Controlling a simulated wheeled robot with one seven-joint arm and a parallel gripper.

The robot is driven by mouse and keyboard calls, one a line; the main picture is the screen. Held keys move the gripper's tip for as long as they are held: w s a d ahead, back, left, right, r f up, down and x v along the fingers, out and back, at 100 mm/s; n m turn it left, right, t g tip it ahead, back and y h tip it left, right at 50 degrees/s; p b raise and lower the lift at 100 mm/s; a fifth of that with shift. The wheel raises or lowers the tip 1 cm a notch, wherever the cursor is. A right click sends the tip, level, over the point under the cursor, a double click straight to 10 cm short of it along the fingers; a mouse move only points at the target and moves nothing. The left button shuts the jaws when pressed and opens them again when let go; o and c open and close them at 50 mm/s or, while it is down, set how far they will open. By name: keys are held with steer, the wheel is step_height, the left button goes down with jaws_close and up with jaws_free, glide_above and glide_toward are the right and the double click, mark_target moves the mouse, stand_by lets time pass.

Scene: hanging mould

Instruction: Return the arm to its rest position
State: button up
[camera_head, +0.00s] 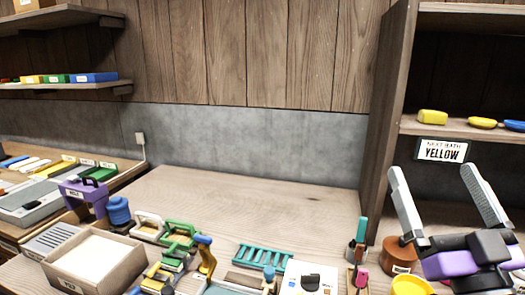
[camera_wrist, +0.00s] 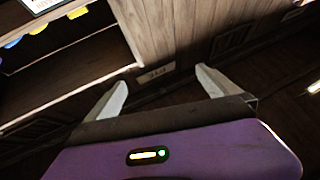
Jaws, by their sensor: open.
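My gripper (camera_head: 440,188) is at the right of the head view, raised in front of the right-hand shelf unit. Its two pale fingers are spread wide with nothing between them. In the wrist view my gripper (camera_wrist: 162,88) also shows open and empty, with dark floor and wood-panelled wall beyond the fingers. Part of my arm is hidden past the right and lower edges of the head view.
The shelf unit (camera_head: 386,130) holds yellow and blue pieces above a "YELLOW" sign (camera_head: 442,150). The workbench (camera_head: 250,198) has a clear middle. A box (camera_head: 95,262), green and white frames, a teal rack (camera_head: 262,256) and a brown pot (camera_head: 398,255) stand along its front.

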steer(key=s+a+f+g, duration=0.2)
steer(key=s+f+g, duration=0.1)
steer(key=s+f, duration=0.7)
steer(key=s+a+f+g+p, duration=0.1)
steer(key=s+f+g, duration=0.2)
steer(key=s+f, duration=0.8)
steer(key=s+a+f+g, duration=0.2)
steer(key=s+f+g, duration=0.2)
steer(key=s+f, duration=0.7)
steer(key=s, duration=0.2)
steer(key=shift+s+a+m+p, duration=0.35)
steer(key=shift+m+p, duration=0.05)
